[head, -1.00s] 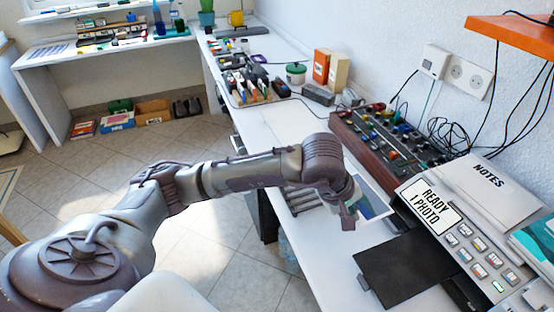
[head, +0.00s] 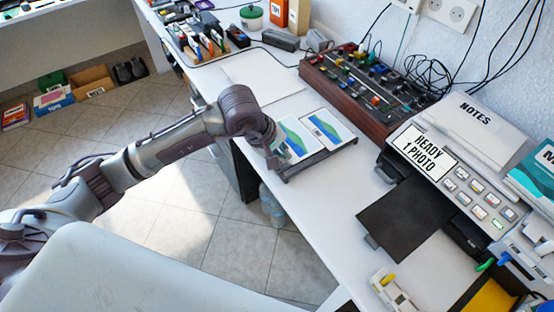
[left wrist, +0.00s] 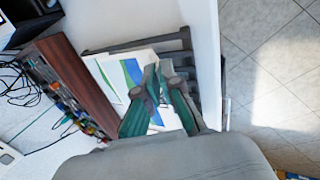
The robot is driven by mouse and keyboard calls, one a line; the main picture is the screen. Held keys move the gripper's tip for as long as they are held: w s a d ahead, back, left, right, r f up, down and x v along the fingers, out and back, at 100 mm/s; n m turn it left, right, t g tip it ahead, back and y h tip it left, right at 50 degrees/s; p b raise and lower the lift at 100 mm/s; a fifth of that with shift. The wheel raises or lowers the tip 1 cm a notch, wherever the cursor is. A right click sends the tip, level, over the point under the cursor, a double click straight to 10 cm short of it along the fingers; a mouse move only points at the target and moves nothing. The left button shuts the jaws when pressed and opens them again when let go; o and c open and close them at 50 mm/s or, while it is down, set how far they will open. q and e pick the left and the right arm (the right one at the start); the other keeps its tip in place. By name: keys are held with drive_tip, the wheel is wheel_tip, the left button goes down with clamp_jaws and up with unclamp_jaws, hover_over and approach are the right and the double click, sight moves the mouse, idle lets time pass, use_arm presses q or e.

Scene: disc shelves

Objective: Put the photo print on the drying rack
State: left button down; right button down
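The photo print (head: 297,139), white-edged with blue and green, is at my left gripper (head: 275,152), over the dark slatted drying rack (head: 312,160) on the white desk. A second similar print (head: 330,127) lies just to its right at the rack's far side. In the left wrist view, the gripper's fingers (left wrist: 157,84) are close together on the near print (left wrist: 130,74), and the rack's slats (left wrist: 180,58) show beyond and beside it. I cannot tell whether the near print fully rests on the slats. My right gripper is not in view.
A mixer-like console (head: 365,85) stands behind the rack. A printer (head: 455,165) reading "READY 1 PHOTO" with a black tray (head: 405,218) is at the right. A blank white sheet (head: 262,78) lies left of the console. The desk's front edge is close to the rack.

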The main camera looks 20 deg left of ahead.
sight(282, 169)
use_arm(q)
drive_tip(key=shift+s+a+f, duration=0.1)
drive_tip(key=shift+a+f, duration=0.35)
drive_tip(key=shift+a, duration=0.2)
drive_tip(key=shift+f+p, duration=0.3)
drive_tip(key=shift+f, duration=1.7)
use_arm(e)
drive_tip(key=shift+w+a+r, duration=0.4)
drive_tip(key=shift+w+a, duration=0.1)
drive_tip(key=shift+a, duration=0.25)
use_arm(q)
drive_tip(key=shift+f, duration=0.15)
drive_tip(key=c, duration=1.3)
unclamp_jaws()
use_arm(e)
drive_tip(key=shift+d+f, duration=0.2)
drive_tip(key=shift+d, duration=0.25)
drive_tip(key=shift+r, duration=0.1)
